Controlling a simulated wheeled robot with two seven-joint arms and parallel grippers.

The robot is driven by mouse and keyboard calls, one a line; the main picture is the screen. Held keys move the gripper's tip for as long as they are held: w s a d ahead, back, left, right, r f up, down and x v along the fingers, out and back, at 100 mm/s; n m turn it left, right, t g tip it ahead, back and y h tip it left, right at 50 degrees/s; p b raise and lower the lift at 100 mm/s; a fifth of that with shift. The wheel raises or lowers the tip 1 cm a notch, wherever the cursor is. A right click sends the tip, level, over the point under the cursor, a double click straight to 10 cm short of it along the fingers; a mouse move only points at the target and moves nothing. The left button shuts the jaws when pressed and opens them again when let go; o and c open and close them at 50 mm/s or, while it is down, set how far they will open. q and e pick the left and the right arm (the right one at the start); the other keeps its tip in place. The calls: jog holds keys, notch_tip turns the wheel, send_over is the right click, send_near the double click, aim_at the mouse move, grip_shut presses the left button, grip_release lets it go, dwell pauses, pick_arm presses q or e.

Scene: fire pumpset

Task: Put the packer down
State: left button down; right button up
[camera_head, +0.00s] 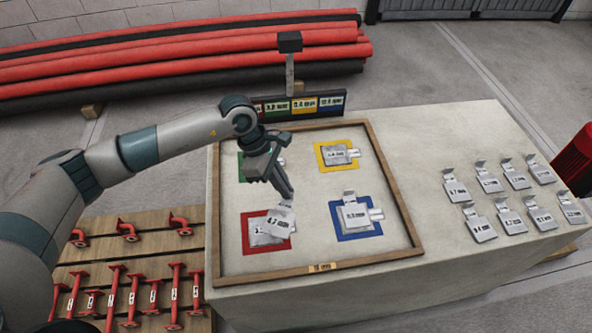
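My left gripper (286,196) reaches over the wooden-framed tray (215,215) from the left. Its fingers are shut on the upright tab of a grey metal packer (279,224), a flat plate with a small printed label. The held packer is tilted and sits over the red-bordered square (246,222) at the tray's front left. Another grey plate (259,235) lies in that square, partly hidden by the packer. Whether the two touch, I cannot tell. My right gripper is not in view.
Grey plates lie in the blue square (378,229) and the yellow square (318,155). My arm partly hides the green square (240,165). Several labelled packers (487,180) lie on the table's right. A sign with coloured labels (303,105) stands behind the tray.

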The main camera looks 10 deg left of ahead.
pick_arm(q)
jog(key=s+a+m+g+y, duration=0.3)
jog(key=s+a+m, duration=0.8)
jog(key=m, duration=0.5)
jog(key=shift+s+g+y, duration=0.4)
jog(key=shift+s+y, duration=0.4)
jog(key=shift+s, duration=0.15)
